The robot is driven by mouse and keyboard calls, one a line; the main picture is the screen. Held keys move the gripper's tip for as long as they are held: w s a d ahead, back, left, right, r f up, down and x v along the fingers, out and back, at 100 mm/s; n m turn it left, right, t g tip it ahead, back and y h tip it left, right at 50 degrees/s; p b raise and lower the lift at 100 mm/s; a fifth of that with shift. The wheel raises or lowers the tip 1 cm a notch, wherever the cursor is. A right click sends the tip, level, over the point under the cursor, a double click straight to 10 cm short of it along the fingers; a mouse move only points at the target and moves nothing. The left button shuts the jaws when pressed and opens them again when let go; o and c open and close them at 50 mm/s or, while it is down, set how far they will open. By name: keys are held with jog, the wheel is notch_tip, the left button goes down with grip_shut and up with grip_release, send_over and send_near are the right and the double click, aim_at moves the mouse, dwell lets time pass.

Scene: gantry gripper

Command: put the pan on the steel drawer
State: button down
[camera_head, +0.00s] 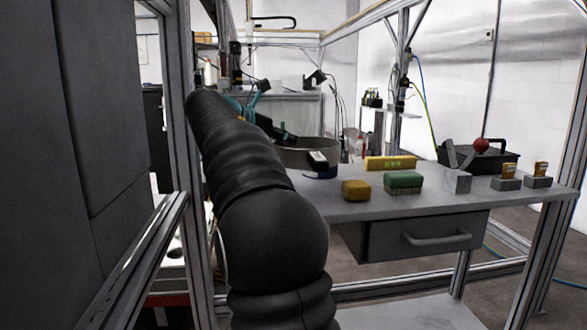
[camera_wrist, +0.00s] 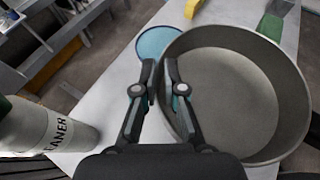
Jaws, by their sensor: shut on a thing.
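The pan is a wide, round grey vessel with a tall wall. In the wrist view the pan (camera_wrist: 240,100) fills the right side; in the head view part of the pan (camera_head: 318,147) shows behind my arm. My gripper (camera_wrist: 160,72) is shut on the pan's near-left rim in the wrist view; my arm hides most of my gripper (camera_head: 285,135) in the head view. I cannot tell whether the pan touches the tabletop. The steel drawer (camera_head: 390,240) is a grey, closed front with a bar handle under the grey table (camera_head: 345,208).
A yellow block (camera_head: 356,190), a green-topped block (camera_head: 403,180), a yellow box (camera_head: 390,163) and a grey bracket (camera_head: 458,182) stand on the table. A black tray (camera_head: 490,160) is behind. A bottle (camera_wrist: 45,130) and a blue round item (camera_wrist: 157,42) are near my gripper.

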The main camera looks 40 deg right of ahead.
jog(key=shift+f, duration=3.3)
jog(key=shift+f, duration=0.2)
jog(key=c, duration=1.3)
grip_release()
jog(key=shift+o, duration=0.2)
